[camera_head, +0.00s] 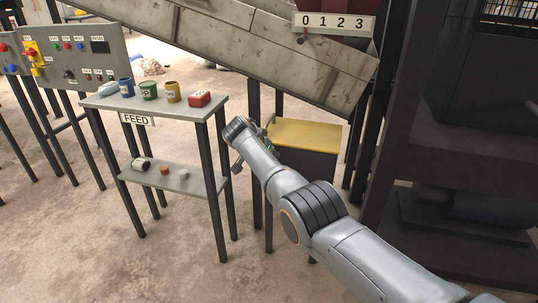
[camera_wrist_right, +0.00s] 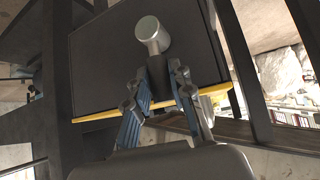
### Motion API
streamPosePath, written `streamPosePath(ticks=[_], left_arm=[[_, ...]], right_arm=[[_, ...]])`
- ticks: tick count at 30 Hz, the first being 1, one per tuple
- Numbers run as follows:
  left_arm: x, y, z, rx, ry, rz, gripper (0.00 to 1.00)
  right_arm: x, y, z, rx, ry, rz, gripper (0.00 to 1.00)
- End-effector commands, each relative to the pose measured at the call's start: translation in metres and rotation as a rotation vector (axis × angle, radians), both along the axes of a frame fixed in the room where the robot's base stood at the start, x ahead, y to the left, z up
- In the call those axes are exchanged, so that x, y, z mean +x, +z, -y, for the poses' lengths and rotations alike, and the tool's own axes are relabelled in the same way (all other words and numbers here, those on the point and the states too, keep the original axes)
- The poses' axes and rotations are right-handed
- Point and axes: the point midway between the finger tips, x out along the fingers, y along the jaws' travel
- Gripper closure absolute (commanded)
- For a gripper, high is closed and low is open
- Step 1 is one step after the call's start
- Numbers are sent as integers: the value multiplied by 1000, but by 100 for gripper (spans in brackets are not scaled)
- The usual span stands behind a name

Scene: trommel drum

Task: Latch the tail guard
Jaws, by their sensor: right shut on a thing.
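My right gripper (camera_wrist_right: 158,76) is shut on a dark upright latch handle (camera_wrist_right: 158,66) in the right wrist view. A grey metal knob (camera_wrist_right: 152,35) sits just beyond the fingertips. Behind it is a dark flat panel (camera_wrist_right: 100,55) with a yellow edge (camera_wrist_right: 97,115), which may be the tail guard. Whether the guard is latched cannot be told. My left gripper is out of view.
The FEED stand (camera_head: 165,102) with cans and a red box (camera_head: 199,98) stands close left of my right wrist. The sloping drum casing (camera_head: 250,50) hangs above. Dark posts and machinery (camera_head: 450,150) stand to the right. A control panel (camera_head: 75,52) is far left.

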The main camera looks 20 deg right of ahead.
Motion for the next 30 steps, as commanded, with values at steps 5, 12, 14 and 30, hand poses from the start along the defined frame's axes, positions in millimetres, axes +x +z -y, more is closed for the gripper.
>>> streamPosePath(ticks=[5,12,14,30], left_arm=[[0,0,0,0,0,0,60],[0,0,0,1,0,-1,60],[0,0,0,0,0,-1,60],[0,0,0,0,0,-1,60]], right_arm=[[1,1,0,-4,3,2,64],[0,0,0,-2,2,1,55],[0,0,0,-1,1,1,55],[-18,27,-21,0,4,4,55]])
